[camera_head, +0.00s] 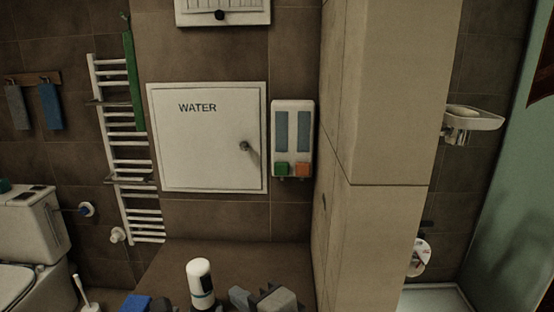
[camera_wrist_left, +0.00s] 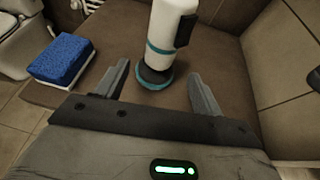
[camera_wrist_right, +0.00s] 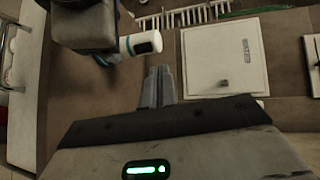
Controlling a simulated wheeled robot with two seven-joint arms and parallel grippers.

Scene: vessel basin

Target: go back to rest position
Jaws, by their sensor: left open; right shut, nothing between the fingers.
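My left gripper (camera_wrist_left: 159,78) is open, its two fingers spread apart. A white cylindrical bottle (camera_wrist_left: 170,30) with teal bands and a dark lower part stands upright just ahead of it on a brown ledge. Nothing is clamped; I cannot tell whether the bottle's base lies between the fingertips. The bottle also shows at the bottom of the head view (camera_head: 200,280). My right gripper (camera_wrist_right: 158,75) is shut and empty, with its fingers together. In the right wrist view, the bottle (camera_wrist_right: 142,43) and my left gripper are at the upper left, apart from the right fingertips.
A blue sponge (camera_wrist_left: 62,60) lies left of the bottle. A white WATER hatch (camera_head: 208,150), a soap dispenser (camera_head: 292,140) and a towel radiator (camera_head: 125,150) are on the back wall. A tiled pillar (camera_head: 385,110) stands right. A toilet (camera_head: 30,235) is at left.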

